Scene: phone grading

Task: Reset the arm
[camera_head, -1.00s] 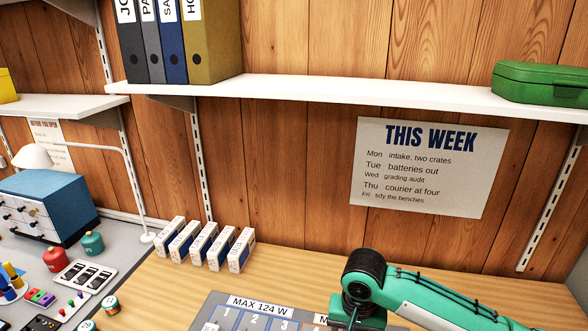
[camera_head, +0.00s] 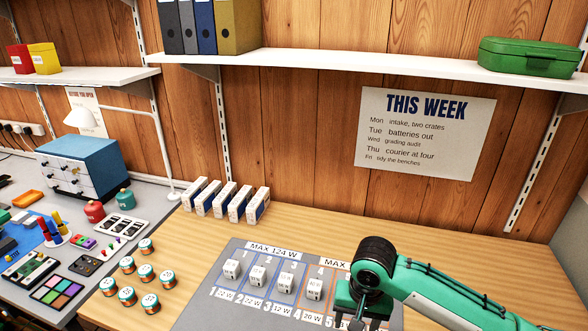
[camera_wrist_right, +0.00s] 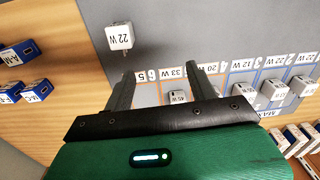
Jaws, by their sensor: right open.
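My right arm comes in from the lower right in the head view, and its green gripper (camera_head: 350,312) points down over the right part of the grey mat (camera_head: 222,284). In the right wrist view the gripper (camera_wrist_right: 160,76) has its two dark fingers apart. A white charger block (camera_wrist_right: 178,97) shows beyond the gripper's body near the right finger; I see no grip on it. White blocks stand in numbered slots, such as the one in slot 1 (camera_head: 231,269). My left gripper is not in view.
Several small boxes (camera_head: 225,200) stand in a row by the wall. Copper-and-green round jars (camera_head: 150,302) stand left of the mat. A blue drawer cabinet (camera_head: 85,165) and a lamp (camera_head: 85,120) are farther left. A white shelf (camera_head: 350,68) runs above. The bench between boxes and mat is clear.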

